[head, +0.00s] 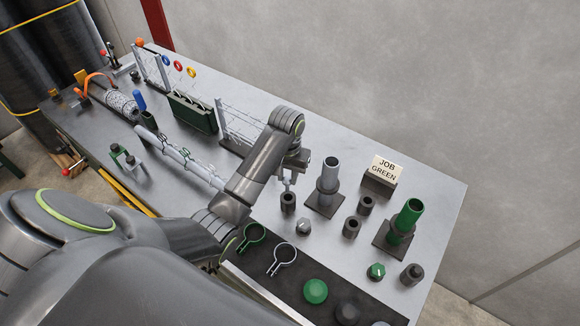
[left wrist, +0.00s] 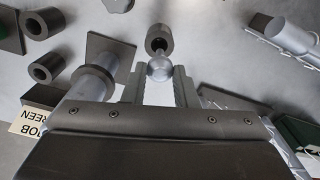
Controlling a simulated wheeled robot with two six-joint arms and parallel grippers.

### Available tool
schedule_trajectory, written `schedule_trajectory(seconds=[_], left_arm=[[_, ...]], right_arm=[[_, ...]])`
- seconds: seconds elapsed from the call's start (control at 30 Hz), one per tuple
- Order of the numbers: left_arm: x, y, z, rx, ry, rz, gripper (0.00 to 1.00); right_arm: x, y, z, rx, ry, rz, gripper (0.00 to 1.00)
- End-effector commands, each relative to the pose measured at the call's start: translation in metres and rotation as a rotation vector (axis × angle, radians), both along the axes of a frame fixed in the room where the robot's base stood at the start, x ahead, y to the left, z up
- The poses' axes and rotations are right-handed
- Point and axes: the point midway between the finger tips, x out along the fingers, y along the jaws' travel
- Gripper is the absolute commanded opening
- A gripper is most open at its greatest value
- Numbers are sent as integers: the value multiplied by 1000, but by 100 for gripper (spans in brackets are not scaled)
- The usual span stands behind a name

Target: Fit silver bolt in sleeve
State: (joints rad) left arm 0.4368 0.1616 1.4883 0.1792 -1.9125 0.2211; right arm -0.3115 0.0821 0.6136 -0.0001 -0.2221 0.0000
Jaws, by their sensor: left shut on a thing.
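My left gripper (head: 290,168) points down near the middle of the table. It is shut on the silver bolt (head: 287,183); the bolt's rounded silver end also shows between the fingers in the left wrist view (left wrist: 159,69). A dark hollow sleeve (head: 288,203) stands upright just below the bolt. In the left wrist view the sleeve (left wrist: 159,34) shows its dark bore just beyond the bolt. The bolt seems to be above the sleeve; I cannot tell whether they touch. My right gripper is not in view.
Two more dark sleeves (head: 351,228) (head: 366,205) stand to the right. A silver post on a square base (head: 328,177) is close beside the gripper. A green post (head: 405,221), a JOB GREEN sign (head: 387,168) and a silver knob (head: 303,227) stand nearby.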

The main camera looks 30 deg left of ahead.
Motion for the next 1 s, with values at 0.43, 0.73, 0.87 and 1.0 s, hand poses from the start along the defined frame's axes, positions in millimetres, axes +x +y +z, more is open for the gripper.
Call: schedule_trajectory(seconds=[0.43,0.73,0.87,1.0], left_arm=[[0,-1,-54,0,2,0,2],[1,0,-78,0,-1,0,2],[1,0,-80,0,-1,0,2],[1,0,-80,0,-1,0,2]], right_arm=[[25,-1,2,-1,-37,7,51],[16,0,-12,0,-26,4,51],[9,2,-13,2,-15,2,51],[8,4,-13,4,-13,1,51]])
